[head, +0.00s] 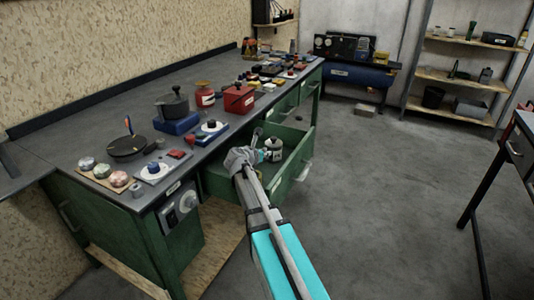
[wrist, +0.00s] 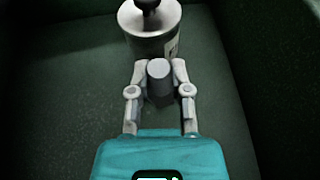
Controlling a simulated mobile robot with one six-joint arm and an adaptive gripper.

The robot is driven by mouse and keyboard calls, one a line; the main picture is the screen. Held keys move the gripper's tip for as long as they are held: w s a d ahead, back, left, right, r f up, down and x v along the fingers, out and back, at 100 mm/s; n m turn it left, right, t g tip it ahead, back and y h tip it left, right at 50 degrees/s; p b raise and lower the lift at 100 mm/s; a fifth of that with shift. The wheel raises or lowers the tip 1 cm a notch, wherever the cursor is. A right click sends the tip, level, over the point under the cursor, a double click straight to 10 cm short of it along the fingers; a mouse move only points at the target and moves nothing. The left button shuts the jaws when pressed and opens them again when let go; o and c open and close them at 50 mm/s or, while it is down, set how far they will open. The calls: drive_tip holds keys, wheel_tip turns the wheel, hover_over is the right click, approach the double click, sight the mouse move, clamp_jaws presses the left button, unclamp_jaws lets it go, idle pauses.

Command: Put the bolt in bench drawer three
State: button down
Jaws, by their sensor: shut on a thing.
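My gripper (wrist: 160,85) is shut on a short dark grey round piece, the bolt (wrist: 159,71), with its flat round end facing the wrist camera. In the head view my gripper (head: 240,160) is over the open green bench drawer (head: 294,172), inside its outline. In the wrist view the dark green drawer floor (wrist: 60,95) lies below the bolt. I cannot tell whether the bolt touches it. The drawer's number cannot be read. The bolt cannot be made out clearly in the head view.
A pale tin with a black knob (wrist: 150,38) stands in the drawer just beyond my fingertips; it shows in the head view (head: 273,150). The bench top (head: 75,130) above holds pots, red boxes and many small parts. Open concrete floor (head: 390,190) lies to the right.

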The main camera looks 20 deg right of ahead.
drive_tip(key=shift+f+b, duration=0.5)
drive_tip(key=shift+f, duration=0.1)
drive_tip(key=c, duration=0.6)
unclamp_jaws()
drive_tip(key=shift+r, duration=0.2)
drive_tip(key=shift+r+p, duration=0.65)
drive_tip(key=shift+p, duration=0.2)
drive_tip(key=p+v, duration=0.4)
drive_tip(key=v, duration=0.7)
drive_tip(key=shift+s+a, duration=0.25)
drive_tip(key=shift+a, duration=0.1)
